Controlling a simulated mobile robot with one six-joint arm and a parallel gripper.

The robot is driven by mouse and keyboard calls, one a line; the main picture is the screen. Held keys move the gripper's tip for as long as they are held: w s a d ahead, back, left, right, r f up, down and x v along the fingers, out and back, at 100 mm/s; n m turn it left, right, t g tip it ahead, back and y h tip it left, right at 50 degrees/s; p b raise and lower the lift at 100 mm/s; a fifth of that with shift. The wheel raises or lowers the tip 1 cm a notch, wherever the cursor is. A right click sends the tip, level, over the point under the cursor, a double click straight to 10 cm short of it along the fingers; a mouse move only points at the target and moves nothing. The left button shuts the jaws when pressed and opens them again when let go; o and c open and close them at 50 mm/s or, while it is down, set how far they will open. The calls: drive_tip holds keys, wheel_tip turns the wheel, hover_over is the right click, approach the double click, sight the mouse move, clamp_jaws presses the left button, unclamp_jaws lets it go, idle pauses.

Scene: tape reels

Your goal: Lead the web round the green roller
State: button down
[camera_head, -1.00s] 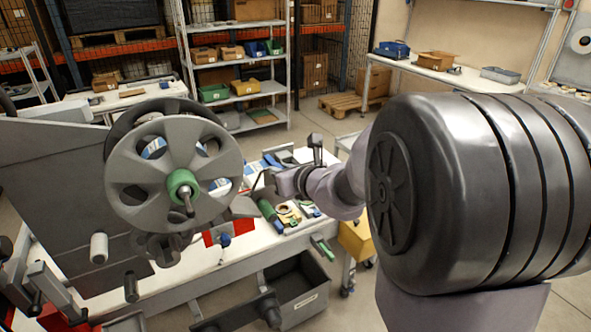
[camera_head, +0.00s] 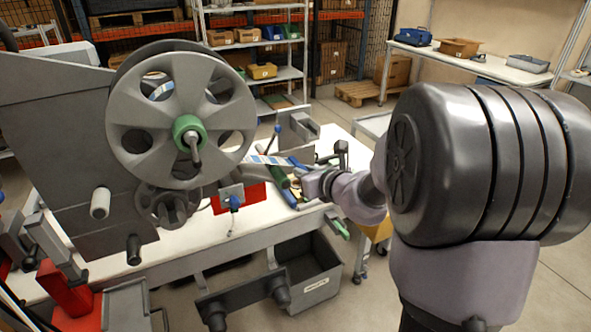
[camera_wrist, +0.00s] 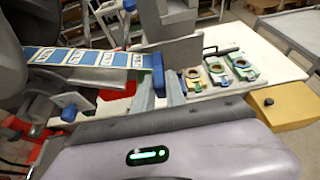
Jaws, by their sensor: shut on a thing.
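The web (camera_head: 264,160), a strip of white and blue labels, runs rightward from the big grey reel (camera_head: 128,106) towards my gripper (camera_head: 312,181). In the wrist view the web (camera_wrist: 85,57) stretches from the left and ends at my gripper (camera_wrist: 146,72), which is shut on it. The reel carries a green hub (camera_head: 188,131) on a dark spindle. A green cylinder (camera_head: 277,177) shows behind the web near my gripper; I cannot tell whether it is a roller. The web is not seen bent round anything green.
A white roller (camera_head: 100,203) and a dark roller (camera_head: 133,251) stick out below the reel. A dark bin (camera_head: 318,263) hangs at the bench front. A yellow box (camera_wrist: 283,104) stands at the right.

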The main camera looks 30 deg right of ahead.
wheel_tip(320, 180, down, 9)
drive_tip(key=d+b, duration=0.1)
drive_tip(key=b, duration=0.6)
drive_tip(key=a+f, duration=0.2)
drive_tip(key=a, duration=0.4)
drive_tip(key=shift+a, duration=0.35)
drive_tip(key=shift+f, duration=0.1)
